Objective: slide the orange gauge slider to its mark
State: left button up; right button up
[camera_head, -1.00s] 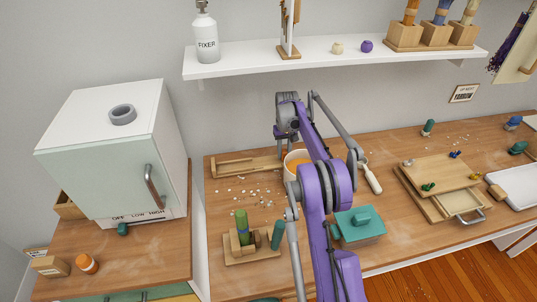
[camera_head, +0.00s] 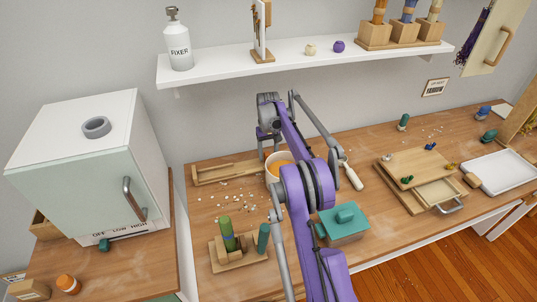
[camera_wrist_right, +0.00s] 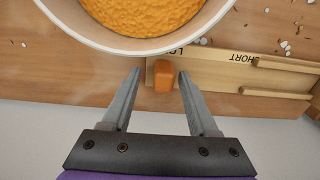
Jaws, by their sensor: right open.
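The orange gauge slider (camera_wrist_right: 163,75) sits at one end of a wooden gauge, marked SHORT and a second, partly hidden word, in the right wrist view. The gauge (camera_head: 208,178) is the long wooden strip at the back of the bench in the head view; its slider is not visible there. My right gripper (camera_wrist_right: 160,72) is open, with its two fingertips on either side of the slider and small gaps on both sides. In the head view the right gripper (camera_head: 268,132) is at the back, by the wall. My left gripper is not in view.
A white bowl of orange grains (camera_wrist_right: 140,15) stands very close to the slider and hides part of the gauge. Pale chips (camera_head: 228,196) lie in front of the gauge. A teal box (camera_head: 343,224) and a white-handled tool (camera_head: 352,177) are to the right.

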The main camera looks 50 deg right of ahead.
aim_at(268, 153)
notch_tip(268, 153, up, 7)
jog(key=shift+f, duration=0.1)
dwell(0.3)
dwell(0.4)
